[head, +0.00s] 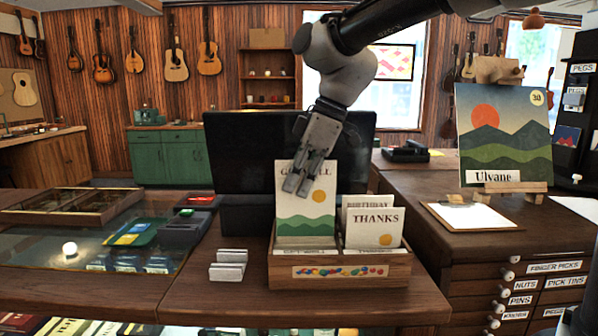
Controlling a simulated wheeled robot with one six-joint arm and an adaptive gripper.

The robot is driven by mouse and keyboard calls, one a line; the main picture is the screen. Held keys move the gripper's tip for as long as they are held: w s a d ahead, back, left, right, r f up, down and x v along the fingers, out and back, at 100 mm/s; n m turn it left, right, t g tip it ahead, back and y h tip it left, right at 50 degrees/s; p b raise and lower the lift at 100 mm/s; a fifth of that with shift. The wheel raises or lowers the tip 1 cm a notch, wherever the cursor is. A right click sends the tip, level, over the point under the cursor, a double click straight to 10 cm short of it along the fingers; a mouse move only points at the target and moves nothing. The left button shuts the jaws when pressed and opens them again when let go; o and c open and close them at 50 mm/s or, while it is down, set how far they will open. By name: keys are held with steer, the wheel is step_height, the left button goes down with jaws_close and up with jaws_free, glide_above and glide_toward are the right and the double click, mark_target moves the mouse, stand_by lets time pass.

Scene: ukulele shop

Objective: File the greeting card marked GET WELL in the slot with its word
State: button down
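The GET WELL card (318,208) is white with a yellow sun and green hills. It is upright at the left compartment of a wooden card box (340,284) on the counter. Part of its heading is hidden by my gripper (297,186), whose fingers overlap the card's upper left. I cannot tell whether they pinch it. The card's lower edge is at a small label (305,250), partly cut off by the box front, that seems to read GET WELL. I cannot tell whether the card rests on the bottom. In the right compartment stand a THANKS card (376,219) and a BIRTHDAY card (367,204) behind it.
To the right, a painting on an easel (502,135) and a clipboard (470,216) stand on a drawer cabinet. The counter in front of the holders is clear.

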mark_target(322, 172)
steer(key=shift+f, duration=4.55)
steer(key=c, duration=1.6)
jaws_free()
steer(key=shift+o, duration=0.2)
steer(key=v, duration=1.2)
